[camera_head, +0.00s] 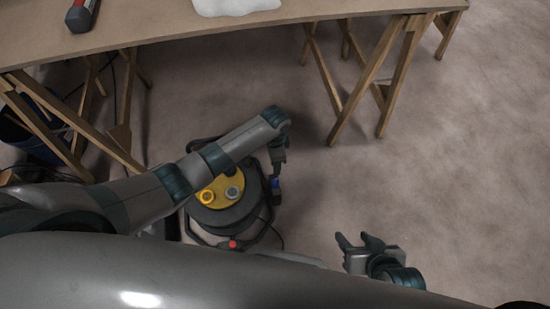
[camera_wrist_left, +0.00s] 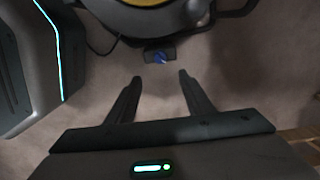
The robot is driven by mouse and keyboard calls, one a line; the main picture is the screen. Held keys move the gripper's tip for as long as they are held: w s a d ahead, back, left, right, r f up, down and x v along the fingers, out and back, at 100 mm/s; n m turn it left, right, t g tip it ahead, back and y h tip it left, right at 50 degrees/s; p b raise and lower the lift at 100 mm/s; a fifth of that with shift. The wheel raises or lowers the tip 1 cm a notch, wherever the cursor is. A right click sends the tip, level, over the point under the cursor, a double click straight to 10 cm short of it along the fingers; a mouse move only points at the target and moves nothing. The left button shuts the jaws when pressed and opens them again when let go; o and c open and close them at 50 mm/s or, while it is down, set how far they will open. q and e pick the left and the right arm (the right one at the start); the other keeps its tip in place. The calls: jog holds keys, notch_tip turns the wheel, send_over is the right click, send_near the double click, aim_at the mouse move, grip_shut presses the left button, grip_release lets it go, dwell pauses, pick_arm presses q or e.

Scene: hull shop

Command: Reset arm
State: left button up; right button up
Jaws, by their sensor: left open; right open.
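My left arm (camera_head: 145,198) comes in from the left and reaches across over a round black and yellow machine on the floor. Its wrist bends down at the end, and its fingertips cannot be made out in the head view. In the left wrist view my left gripper (camera_wrist_left: 160,82) is open, with its two dark fingers apart and nothing between them. My right gripper (camera_head: 357,238) is low at the bottom right of the head view, open and empty above the floor.
A wooden table (camera_head: 150,27) on trestle legs spans the top, bearing a red and grey tool (camera_head: 82,15) and a white sheet-like item (camera_head: 235,5). The black and yellow machine (camera_head: 232,214) stands below my left arm. A dark blue bucket (camera_head: 40,140) is at left. Floor at right is clear.

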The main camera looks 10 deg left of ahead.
dwell(0.3)
pick_arm(q)
jog(key=s+d+r+n+t+h, duration=0.15)
jog(key=s+d+n+h, duration=0.35)
jog(key=s, duration=0.8)
jog(key=s+a+r+n+t+y, duration=0.2)
jog(key=s+a+r+n+t, duration=0.35)
jog(key=s+a+r, duration=0.6)
notch_tip(320, 180, down, 16)
jog(key=s+a+g+y+p, duration=0.1)
jog(key=s+a+p, duration=0.1)
jog(key=p, duration=1.3)
jog(key=shift+s+g+y, duration=0.3)
jog(key=shift+y, duration=0.1)
pick_arm(e)
jog(key=s+d+f+g+h, duration=0.1)
jog(key=s+d+f, duration=0.1)
jog(key=f, duration=1.5)
jog(key=shift+d, duration=0.7)
pick_arm(q)
jog(key=shift+n, duration=0.25)
